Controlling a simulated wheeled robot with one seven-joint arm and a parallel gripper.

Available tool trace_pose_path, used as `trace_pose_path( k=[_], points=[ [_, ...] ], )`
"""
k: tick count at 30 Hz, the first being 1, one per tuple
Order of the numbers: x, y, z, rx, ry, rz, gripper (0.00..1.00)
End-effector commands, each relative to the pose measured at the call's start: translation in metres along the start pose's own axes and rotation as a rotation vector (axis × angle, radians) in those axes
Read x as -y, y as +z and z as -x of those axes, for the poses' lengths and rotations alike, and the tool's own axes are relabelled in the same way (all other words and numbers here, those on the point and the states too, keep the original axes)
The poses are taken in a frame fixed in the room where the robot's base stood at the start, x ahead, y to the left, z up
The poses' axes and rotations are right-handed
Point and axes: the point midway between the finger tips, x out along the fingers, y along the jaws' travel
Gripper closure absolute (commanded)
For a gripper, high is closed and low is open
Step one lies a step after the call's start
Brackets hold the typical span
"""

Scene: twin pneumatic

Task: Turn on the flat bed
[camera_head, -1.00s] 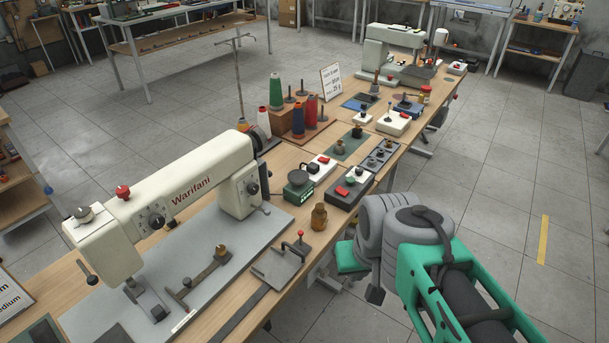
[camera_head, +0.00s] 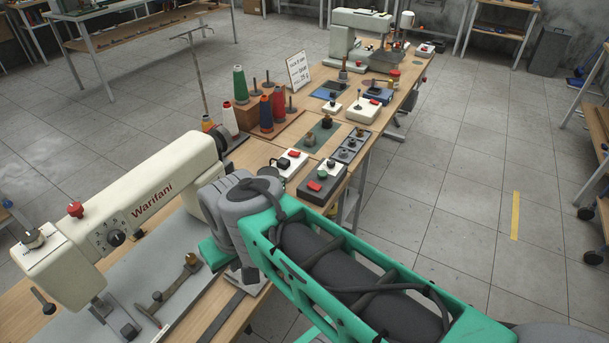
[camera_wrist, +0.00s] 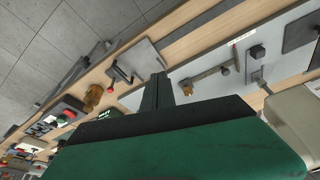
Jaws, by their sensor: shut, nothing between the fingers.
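The cream flat-bed sewing machine marked Warifani (camera_head: 140,205) stands on the near table. Its grey bed plate (camera_head: 75,318) is partly hidden by my arm; the plate also shows in the wrist view (camera_wrist: 215,62). A white box with a red switch (camera_head: 292,155) and a dark box with a red switch (camera_head: 316,185) stand beyond my wrist. I cannot tell which switch belongs to this machine, or its position. My gripper (camera_wrist: 163,80) is shut and empty, above the table's front side near the bed plate. In the head view its fingers are hidden.
Thread cones (camera_head: 278,105) stand on a wooden stand behind the switch boxes. In the wrist view, a red-knobbed lever (camera_wrist: 112,88) and a brass piece (camera_wrist: 93,96) stand near my gripper. A second sewing machine (camera_head: 360,40) stands at the far end.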

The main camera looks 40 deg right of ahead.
Motion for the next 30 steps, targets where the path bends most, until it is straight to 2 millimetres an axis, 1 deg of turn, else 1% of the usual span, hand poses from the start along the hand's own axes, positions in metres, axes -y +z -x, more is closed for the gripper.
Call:
trace_pose_path(
  k=[2, 4, 5, 6, 8, 9, 11, 12, 14, 15, 17, 18, 19, 21, 22, 24, 30],
  points=[
    [-0.001, -0.001, 0.001, 0.001, 0.000, -0.004, 1.00],
    [-0.006, -0.011, 0.004, 0.004, -0.003, -0.043, 1.00],
    [-0.009, -0.020, 0.006, 0.007, -0.007, -0.074, 1.00],
    [-0.015, -0.035, 0.010, 0.011, -0.013, -0.131, 1.00],
    [-0.037, -0.066, 0.017, 0.017, -0.026, -0.254, 1.00],
    [-0.060, -0.089, 0.019, 0.023, -0.037, -0.356, 1.00],
    [-0.105, -0.122, 0.021, 0.030, -0.055, -0.523, 1.00],
    [-0.141, -0.139, 0.020, 0.033, -0.067, -0.637, 1.00],
    [-0.198, -0.154, 0.017, 0.036, -0.084, -0.797, 1.00],
    [-0.236, -0.158, 0.013, 0.036, -0.094, -0.897, 1.00],
    [-0.288, -0.155, 0.008, 0.036, -0.107, -1.025, 1.00],
    [-0.316, -0.150, 0.005, 0.034, -0.114, -1.094, 1.00],
    [-0.334, -0.145, 0.003, 0.034, -0.118, -1.138, 1.00],
    [-0.363, -0.135, -0.001, 0.031, -0.125, -1.211, 1.00],
    [-0.371, -0.132, -0.001, 0.029, -0.127, -1.229, 1.00],
    [-0.380, -0.129, -0.003, 0.029, -0.129, -1.252, 1.00],
    [-0.380, -0.128, -0.003, 0.028, -0.129, -1.256, 1.00]
  ],
)
